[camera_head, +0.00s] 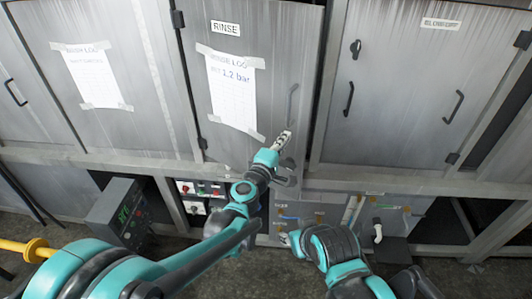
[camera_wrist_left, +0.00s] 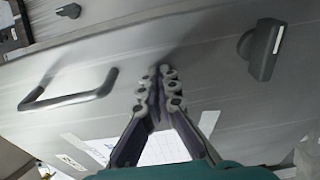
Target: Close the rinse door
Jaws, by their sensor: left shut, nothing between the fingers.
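The rinse door (camera_head: 275,60) is the grey metal panel labelled RINSE in the middle of the head view, with a log sheet (camera_head: 233,95) taped on it. Its handle (camera_head: 293,103) is near its right edge. I cannot tell whether it is flush with its frame or slightly ajar. My left gripper (camera_head: 285,139) is shut and empty in front of the door's lower right part, below the handle. In the left wrist view, the shut fingers (camera_wrist_left: 163,75) point at a grey panel; contact is unclear. My right gripper (camera_head: 286,238) is low, near the lower cabinet, its fingers too small to judge.
The closed-looking neighbouring door (camera_head: 395,85) stands to the right. A grey control box (camera_head: 120,210) is at lower left, beside a switch panel (camera_head: 200,190). In the left wrist view, a handle (camera_wrist_left: 68,98) and a dark knob (camera_wrist_left: 261,50) stick out from the panel.

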